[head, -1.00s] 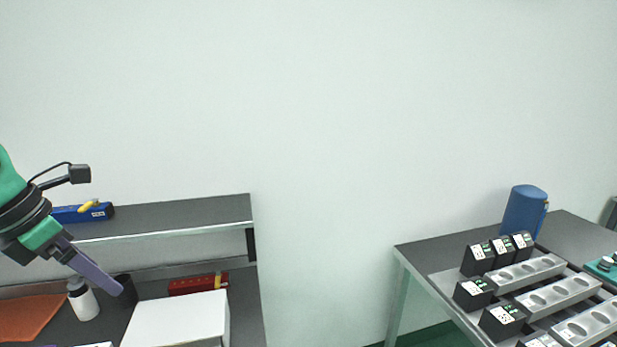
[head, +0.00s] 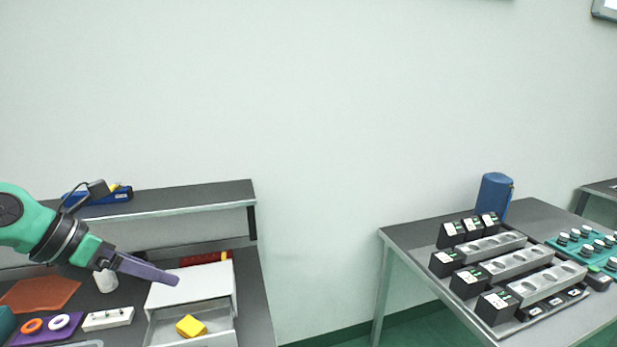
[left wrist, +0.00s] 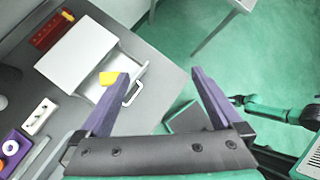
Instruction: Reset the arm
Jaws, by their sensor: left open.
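My left arm comes in from the left in the head view. My right gripper is not visible in the frames.
The left bench holds an orange mat (head: 40,294), a white bottle (head: 106,281), a white strip (head: 108,319) and rings on a purple plate. A raised shelf (head: 190,198) runs behind. The right table (head: 535,216) holds castings, black boxes and a blue cylinder (head: 494,194). Floor between is clear.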

